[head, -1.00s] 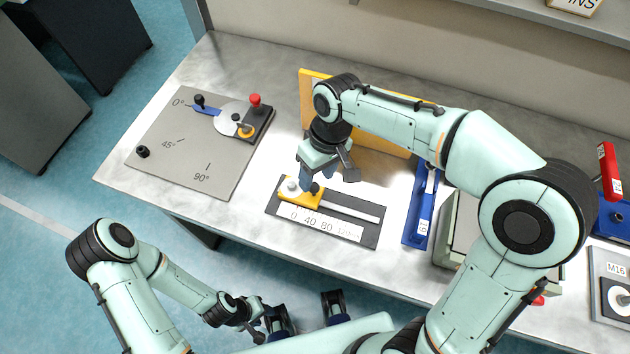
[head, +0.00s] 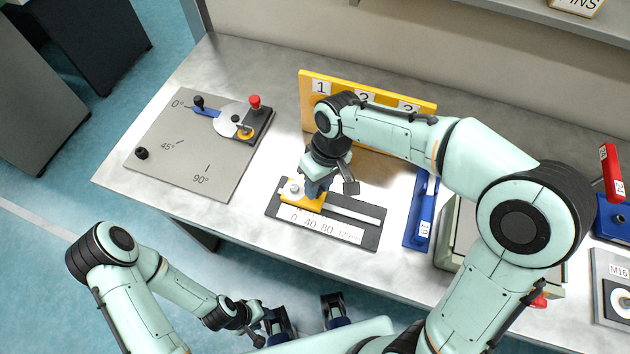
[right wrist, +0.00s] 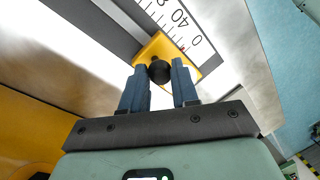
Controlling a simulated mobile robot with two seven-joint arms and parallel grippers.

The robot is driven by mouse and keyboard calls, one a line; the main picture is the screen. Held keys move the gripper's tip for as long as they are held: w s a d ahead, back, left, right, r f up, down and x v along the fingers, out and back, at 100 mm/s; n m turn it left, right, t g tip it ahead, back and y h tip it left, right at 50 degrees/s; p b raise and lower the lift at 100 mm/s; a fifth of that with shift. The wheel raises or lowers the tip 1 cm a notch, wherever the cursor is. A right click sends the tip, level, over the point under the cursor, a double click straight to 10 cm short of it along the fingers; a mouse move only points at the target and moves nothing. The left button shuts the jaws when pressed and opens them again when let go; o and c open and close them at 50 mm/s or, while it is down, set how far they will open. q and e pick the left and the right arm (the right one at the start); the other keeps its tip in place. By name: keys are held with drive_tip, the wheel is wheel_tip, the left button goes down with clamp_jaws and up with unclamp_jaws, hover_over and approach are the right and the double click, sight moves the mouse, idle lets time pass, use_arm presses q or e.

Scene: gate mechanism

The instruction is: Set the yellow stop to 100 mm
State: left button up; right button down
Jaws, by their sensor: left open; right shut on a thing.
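The yellow stop (head: 290,198) sits at the low, left end of the slotted dark scale plate (head: 366,236), beside the 0 and 40 marks. The stop (right wrist: 150,47) has a small red mark near the 0 there. My left gripper (head: 259,323) is open, away from the bench, low in the head view.
A grey dial plate (head: 160,165) with a blue lever lies to the left. A yellow numbered panel (head: 318,100) stands behind the gripper. A blue holder (head: 414,234) lies just right of the scale plate. The slot right of the stop looks clear.

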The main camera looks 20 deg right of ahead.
drive_tip(key=s+d, duration=0.1)
drive_tip(key=d, duration=0.1)
drive_tip(key=s+d, duration=0.2)
drive_tip(key=d, duration=0.1)
drive_tip(key=s+d+b, duration=0.1)
drive_tip(key=s+d, duration=0.1)
drive_tip(key=shift+s+d, duration=0.1)
drive_tip(key=shift+d, duration=0.3)
drive_tip(key=c, duration=0.9)
unclamp_jaws()
drive_tip(key=shift+o, duration=0.2)
wheel_tip(320, 180, up, 13)
drive_tip(key=w+d+p, duration=0.1)
drive_tip(key=d+p, duration=0.1)
drive_tip(key=shift+d, duration=0.15)
